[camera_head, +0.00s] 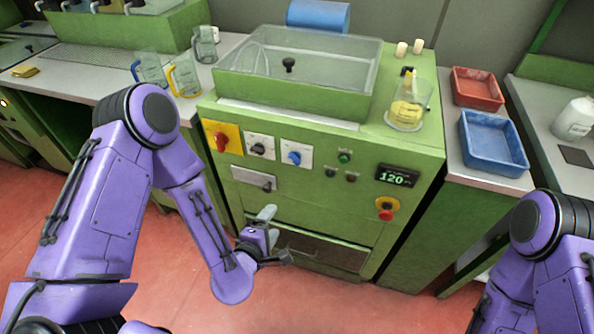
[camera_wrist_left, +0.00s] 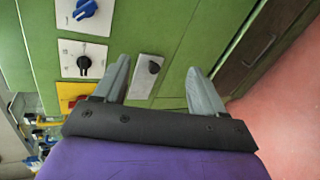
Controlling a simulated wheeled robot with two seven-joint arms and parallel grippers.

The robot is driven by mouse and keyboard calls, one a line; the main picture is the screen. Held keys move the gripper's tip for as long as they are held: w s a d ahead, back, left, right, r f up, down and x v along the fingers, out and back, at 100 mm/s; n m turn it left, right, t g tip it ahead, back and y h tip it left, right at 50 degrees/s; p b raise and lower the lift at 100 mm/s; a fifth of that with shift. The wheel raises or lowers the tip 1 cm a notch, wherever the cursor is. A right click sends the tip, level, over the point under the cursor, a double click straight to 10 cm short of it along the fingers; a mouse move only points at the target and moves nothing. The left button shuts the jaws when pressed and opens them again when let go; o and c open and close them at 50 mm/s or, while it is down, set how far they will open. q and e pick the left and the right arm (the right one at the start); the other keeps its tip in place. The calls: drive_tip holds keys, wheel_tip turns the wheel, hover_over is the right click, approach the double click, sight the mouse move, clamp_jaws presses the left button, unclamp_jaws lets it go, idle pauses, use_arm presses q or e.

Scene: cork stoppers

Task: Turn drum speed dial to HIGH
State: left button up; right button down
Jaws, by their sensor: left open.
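The green machine's front carries several dials, and I cannot read their labels or tell which is the drum speed dial. A red knob (camera_head: 221,141) sits on a yellow plate, with a black knob (camera_head: 258,149) and a blue knob (camera_head: 294,157) to its right on white plates. Below them a small dark knob (camera_head: 267,187) sits on a grey plate. My left gripper (camera_head: 277,237) is open and empty, below that plate in the head view. In the left wrist view the small dark knob (camera_wrist_left: 154,67) appears between the fingertips, apart from them. My right gripper is out of view.
A display (camera_head: 397,176) reads 120, with a red stop button (camera_head: 386,215) below it. A dark drawer-like recess (camera_head: 320,250) lies low on the machine front. Red floor is clear in front.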

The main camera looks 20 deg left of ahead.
sight(295, 161)
use_arm(q)
drive_tip(key=w+d+r+n+t, duration=0.1)
drive_tip(key=w+r+n+t, duration=0.45)
drive_tip(key=r+n, duration=0.2)
drive_tip(key=shift+g, duration=0.55)
drive_tip(key=w, duration=0.3)
drive_tip(key=w+p, duration=0.1)
drive_tip(key=w, duration=0.2)
drive_tip(key=w+p, duration=0.1)
drive_tip(key=w, duration=0.2)
drive_tip(key=shift+w+d+r, duration=0.1)
drive_tip(key=shift+w+d, duration=0.2)
drive_tip(key=shift+w, duration=0.1)
drive_tip(key=c, duration=1.1)
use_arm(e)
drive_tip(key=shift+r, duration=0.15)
